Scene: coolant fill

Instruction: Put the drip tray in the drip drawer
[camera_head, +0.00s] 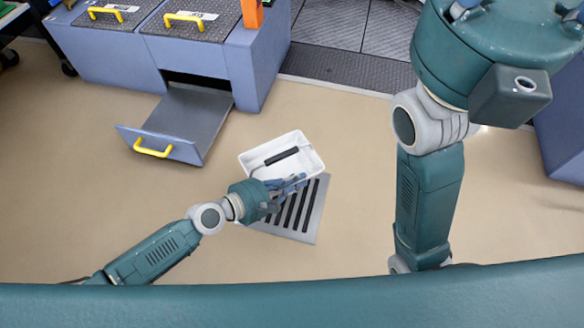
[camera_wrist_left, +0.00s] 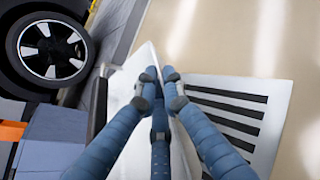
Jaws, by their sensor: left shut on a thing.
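The drip tray (camera_head: 255,160) is a white, open, rectangular tray with a black bar handle. In the head view it is at the centre, above or beside a slotted floor grate; its exact height is unclear. My left gripper (camera_head: 297,182) is shut on the tray's near wall. In the left wrist view, the blue fingers (camera_wrist_left: 160,78) close on the white tray wall (camera_wrist_left: 122,88). The drip drawer (camera_head: 200,112) is a grey-bottomed drawer with a yellow handle, pulled out and empty, to the upper left of the tray. My right gripper is out of view.
The slotted grate (camera_head: 308,222) lies on the beige floor. A blue cabinet (camera_head: 255,65) with yellow-handled lids stands above the drawer, with an orange object (camera_head: 252,13) on its corner. A wheel (camera_wrist_left: 50,48) shows in the left wrist view. Floor between tray and drawer is clear.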

